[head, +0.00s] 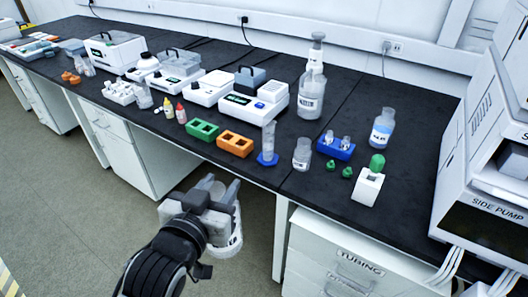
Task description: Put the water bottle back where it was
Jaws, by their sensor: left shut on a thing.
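My left gripper (222,192) is in front of the bench's front edge, over the floor. It is shut on a clear bottle (231,240), whose pale body and dark label marks show below the fingers. The gripper hides much of this bottle, and I cannot read its label. On the bench at the right stands a clear bottle with a blue and white label (382,132). A tall labelled bottle with a stopper (311,97) stands further back. I cannot tell by label which one is the water bottle. My right gripper is not in view.
On the black bench (345,96) stand a glass beaker (302,155), a cylinder on a blue foot (268,145), a blue vial rack (335,150), an orange rack (235,144) and a green rack (203,131). The side pump (490,205) is at the right. White instruments line the back left.

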